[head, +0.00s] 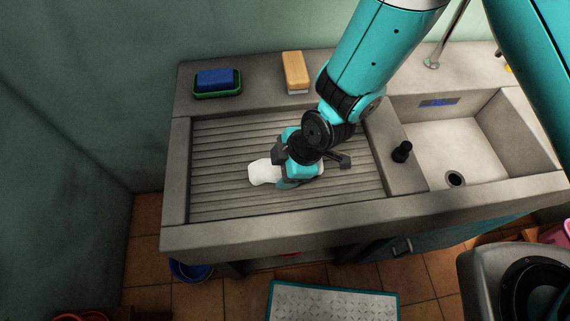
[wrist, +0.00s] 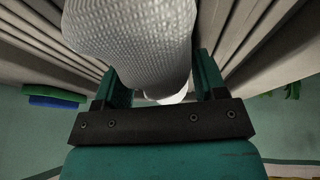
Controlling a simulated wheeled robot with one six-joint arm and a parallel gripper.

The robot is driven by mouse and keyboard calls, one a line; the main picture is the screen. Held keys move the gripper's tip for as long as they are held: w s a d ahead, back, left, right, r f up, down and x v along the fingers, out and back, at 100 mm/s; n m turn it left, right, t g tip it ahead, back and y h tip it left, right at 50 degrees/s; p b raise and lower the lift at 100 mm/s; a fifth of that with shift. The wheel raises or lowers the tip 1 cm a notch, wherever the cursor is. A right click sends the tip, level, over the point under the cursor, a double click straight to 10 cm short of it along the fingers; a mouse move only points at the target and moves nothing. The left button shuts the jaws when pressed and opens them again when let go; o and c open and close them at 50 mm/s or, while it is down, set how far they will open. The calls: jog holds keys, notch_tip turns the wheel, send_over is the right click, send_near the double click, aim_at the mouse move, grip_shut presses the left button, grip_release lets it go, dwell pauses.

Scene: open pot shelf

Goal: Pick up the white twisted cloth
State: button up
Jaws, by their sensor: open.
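The white twisted cloth (head: 264,172) lies on the ribbed drainboard (head: 225,203), left of centre of the sink unit. Part of it is hidden under my gripper (head: 309,160) in the head view. In the wrist view the cloth (wrist: 130,42) looks textured and fills the upper middle. My gripper (wrist: 158,92) is open, with one finger on each side of the cloth. I cannot tell whether the fingers touch it.
A blue sponge (head: 217,78) in a green dish and a tan block (head: 295,71) stand on the back ledge. A black stopper (head: 402,151) stands between drainboard and sink basin (head: 460,150). A tap (head: 432,60) rises behind. The left part of the drainboard is clear.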

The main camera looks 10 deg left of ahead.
jog(key=c, duration=0.7)
jog(key=shift+r, duration=0.15)
